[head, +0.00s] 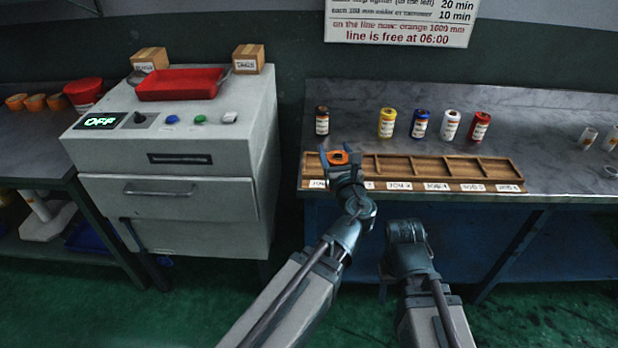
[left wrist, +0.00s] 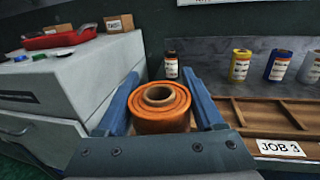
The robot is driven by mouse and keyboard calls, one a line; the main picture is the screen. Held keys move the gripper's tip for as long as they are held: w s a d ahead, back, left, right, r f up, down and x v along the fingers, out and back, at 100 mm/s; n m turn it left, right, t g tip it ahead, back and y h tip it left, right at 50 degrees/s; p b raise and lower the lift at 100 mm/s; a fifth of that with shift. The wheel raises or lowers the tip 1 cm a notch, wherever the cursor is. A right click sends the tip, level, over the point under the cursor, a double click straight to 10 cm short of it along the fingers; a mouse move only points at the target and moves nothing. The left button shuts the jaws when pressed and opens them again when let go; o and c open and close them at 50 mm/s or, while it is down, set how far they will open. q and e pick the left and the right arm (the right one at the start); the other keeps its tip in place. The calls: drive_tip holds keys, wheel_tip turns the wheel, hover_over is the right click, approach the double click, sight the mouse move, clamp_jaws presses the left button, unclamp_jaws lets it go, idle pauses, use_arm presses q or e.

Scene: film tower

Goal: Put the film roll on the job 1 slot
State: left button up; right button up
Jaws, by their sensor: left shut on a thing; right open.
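My left gripper (head: 341,162) is shut on the orange film roll (head: 337,157). The roll also shows in the left wrist view (left wrist: 162,107), upright between the blue fingers, with its hollow core facing up. In the head view it appears over the left end of the wooden slot rack (head: 420,168). I cannot tell whether it touches the rack. The leftmost label (head: 317,184) is only partly readable, and my left gripper covers the label beside it. My right gripper (head: 406,232) is open and empty in front of the bench.
Behind the rack stand a dark roll (head: 321,121), a yellow roll (head: 387,123), a blue roll (head: 420,124), a white roll (head: 450,126) and a red roll (head: 479,126). A grey machine (head: 180,150) reading OFF, with a red tray (head: 180,84), stands left of the bench.

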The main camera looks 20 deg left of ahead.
use_arm(q)
drive_tip(key=shift+s+a, duration=0.2)
drive_tip(key=shift+s, duration=0.4)
drive_tip(key=w+a+f+b, duration=0.1)
drive_tip(key=w+a, duration=0.1)
drive_tip(key=w, duration=0.2)
drive_tip(key=w+a+f+b, duration=0.2)
drive_tip(key=w, duration=0.3)
drive_tip(key=w+a+f+b, duration=0.2)
drive_tip(key=w+a, duration=0.1)
drive_tip(key=w, duration=0.2)
drive_tip(key=shift+w+f, duration=0.15)
drive_tip(key=shift+w, duration=0.1)
use_arm(e)
drive_tip(key=f, duration=0.3)
drive_tip(key=s+f, duration=0.1)
drive_tip(key=f, duration=0.1)
drive_tip(key=shift+a, duration=0.15)
use_arm(q)
drive_tip(key=o, duration=1.5)
use_arm(e)
drive_tip(key=shift+f, duration=0.2)
use_arm(q)
drive_tip(key=shift+o, duration=0.2)
